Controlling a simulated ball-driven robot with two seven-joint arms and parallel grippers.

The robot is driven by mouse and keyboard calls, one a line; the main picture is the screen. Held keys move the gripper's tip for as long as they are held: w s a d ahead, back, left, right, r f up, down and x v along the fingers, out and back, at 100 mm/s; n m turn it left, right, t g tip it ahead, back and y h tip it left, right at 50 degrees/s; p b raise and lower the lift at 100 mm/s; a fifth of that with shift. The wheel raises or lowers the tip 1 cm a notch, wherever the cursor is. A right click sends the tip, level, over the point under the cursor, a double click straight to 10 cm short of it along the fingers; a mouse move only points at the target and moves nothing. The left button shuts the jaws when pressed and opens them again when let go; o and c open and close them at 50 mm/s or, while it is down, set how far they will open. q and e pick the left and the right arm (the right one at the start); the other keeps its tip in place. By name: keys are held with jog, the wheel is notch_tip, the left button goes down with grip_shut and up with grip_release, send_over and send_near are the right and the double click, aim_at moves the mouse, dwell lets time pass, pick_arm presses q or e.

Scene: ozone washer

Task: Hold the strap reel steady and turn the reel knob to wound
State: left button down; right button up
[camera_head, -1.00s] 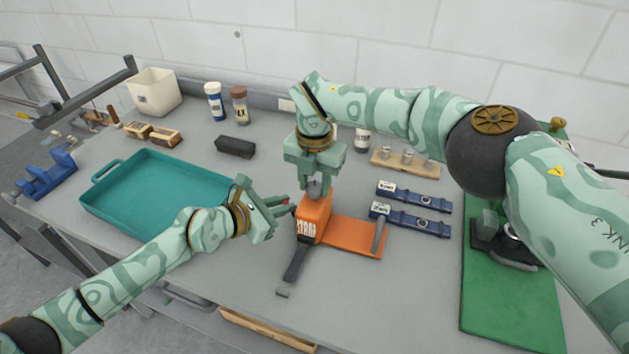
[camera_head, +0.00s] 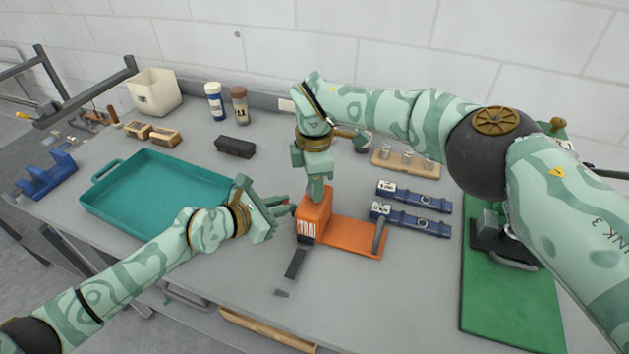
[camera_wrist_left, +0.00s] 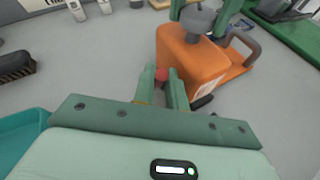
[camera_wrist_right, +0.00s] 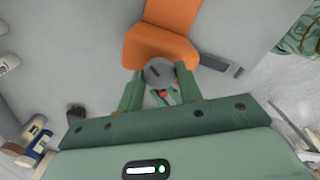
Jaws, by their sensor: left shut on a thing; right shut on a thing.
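The orange strap reel (camera_head: 313,219) stands on the grey bench, with a flat orange base to its right and a short black strap (camera_head: 296,263) coming out at its front. It also shows in the left wrist view (camera_wrist_left: 185,62). My left gripper (camera_head: 288,204) is at the reel's left side, its fingers shut on a small red part (camera_wrist_left: 162,75) against the body. My right gripper (camera_head: 317,190) comes from above, shut on the round grey knob (camera_wrist_right: 158,72) on top of the reel. Its fingers hide most of the knob in the head view.
A teal tray (camera_head: 100,208) lies to the left. Two blue strap-like pieces (camera_head: 412,220) lie right of the reel, and a green mat (camera_head: 500,300) lies further right. A dark brush (camera_head: 235,147) and bottles (camera_head: 214,101) stand behind. The bench in front is mostly clear.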

jog(key=m, duration=0.4)
jog(key=shift+d+m, duration=0.1)
jog(key=shift+m, duration=0.2)
jog(key=m, duration=0.3)
jog(key=shift+m, duration=0.3)
jog(key=m, duration=0.3)
jog(key=shift+m, duration=2)
jog(key=o, duration=1)
jog(key=shift+r, duration=0.1)
notch_tip(320, 180, up, 12)
